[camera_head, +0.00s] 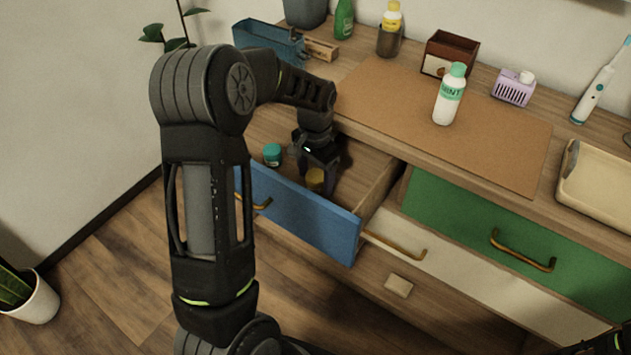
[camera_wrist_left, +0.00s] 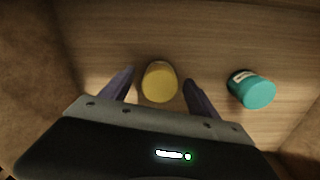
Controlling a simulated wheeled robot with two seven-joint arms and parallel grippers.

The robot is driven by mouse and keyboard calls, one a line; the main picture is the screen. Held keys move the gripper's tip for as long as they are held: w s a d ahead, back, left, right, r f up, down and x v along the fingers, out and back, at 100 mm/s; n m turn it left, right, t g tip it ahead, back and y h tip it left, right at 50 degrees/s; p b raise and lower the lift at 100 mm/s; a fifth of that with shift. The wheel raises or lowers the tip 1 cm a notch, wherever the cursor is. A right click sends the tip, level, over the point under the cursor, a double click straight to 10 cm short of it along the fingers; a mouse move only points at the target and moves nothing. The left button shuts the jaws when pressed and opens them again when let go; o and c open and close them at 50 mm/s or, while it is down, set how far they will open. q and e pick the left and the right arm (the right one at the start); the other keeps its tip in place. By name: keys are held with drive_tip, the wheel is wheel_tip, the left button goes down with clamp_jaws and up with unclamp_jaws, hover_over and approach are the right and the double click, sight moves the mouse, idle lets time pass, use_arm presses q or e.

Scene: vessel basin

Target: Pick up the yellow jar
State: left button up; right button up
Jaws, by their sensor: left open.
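The yellow jar (camera_head: 316,179) stands inside the open blue drawer (camera_head: 305,223), near its front wall. In the left wrist view the yellow jar (camera_wrist_left: 160,82) shows between the two dark fingers of my left gripper (camera_wrist_left: 158,90), with a gap on each side. My left gripper (camera_head: 318,172) reaches down into the drawer and is open around the jar. It partly hides the jar in the head view. A dark arm part at the bottom right corner of the head view is mine; its fingers cannot be made out.
The drawer walls surround the gripper. A white bottle (camera_head: 449,95) stands on the brown mat (camera_head: 515,150) on the counter above.

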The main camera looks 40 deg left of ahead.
idle(0.4)
use_arm(q)
clamp_jaws()
idle(0.6)
